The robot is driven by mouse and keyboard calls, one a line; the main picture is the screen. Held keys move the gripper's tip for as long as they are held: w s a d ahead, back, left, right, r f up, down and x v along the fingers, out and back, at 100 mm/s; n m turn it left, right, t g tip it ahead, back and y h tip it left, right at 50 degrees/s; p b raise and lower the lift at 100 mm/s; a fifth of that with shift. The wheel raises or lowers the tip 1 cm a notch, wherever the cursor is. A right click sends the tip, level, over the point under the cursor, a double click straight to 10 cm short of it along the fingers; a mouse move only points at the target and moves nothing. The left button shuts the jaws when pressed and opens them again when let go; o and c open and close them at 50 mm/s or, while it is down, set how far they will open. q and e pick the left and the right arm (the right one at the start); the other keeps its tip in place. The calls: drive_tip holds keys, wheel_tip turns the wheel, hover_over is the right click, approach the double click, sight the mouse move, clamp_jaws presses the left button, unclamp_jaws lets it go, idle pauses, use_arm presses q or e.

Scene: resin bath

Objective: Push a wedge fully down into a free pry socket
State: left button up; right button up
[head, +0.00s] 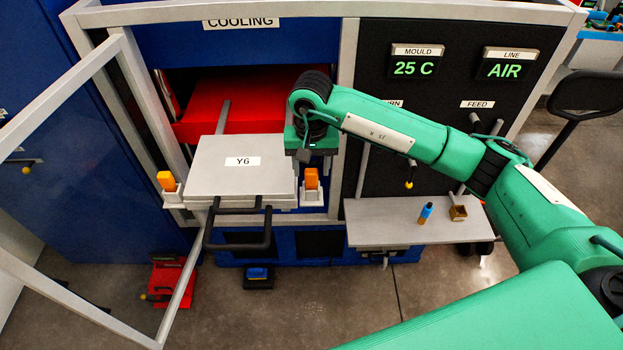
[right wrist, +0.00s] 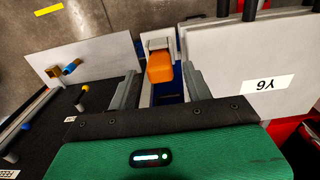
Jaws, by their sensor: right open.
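The grey mould marked Y6 (head: 215,178) lies flat in front of the red cooling bay. An orange wedge (head: 167,181) stands upright in a pale socket (head: 173,195) at its left side. A second orange wedge (head: 311,179) stands in the socket (head: 313,198) at its right side. My right gripper (head: 313,172) is open just over this right wedge, with a finger on either side. In the right wrist view the wedge (right wrist: 161,68) shows between the spread fingers, apparently not gripped. How deep each wedge sits is hard to tell. My left gripper is out of view.
A black handle (head: 240,228) sticks out at the mould's front. A grey shelf (head: 395,235) at the right holds a blue bottle-like item (head: 426,212) and a small brass box (head: 458,212). An open pale frame (head: 125,85) stands at the left.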

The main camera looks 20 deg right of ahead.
wheel_tip(320, 180, up, 7)
drive_tip(key=b, duration=0.3)
drive_tip(key=shift+f, duration=0.15)
drive_tip(key=shift+r, duration=0.7)
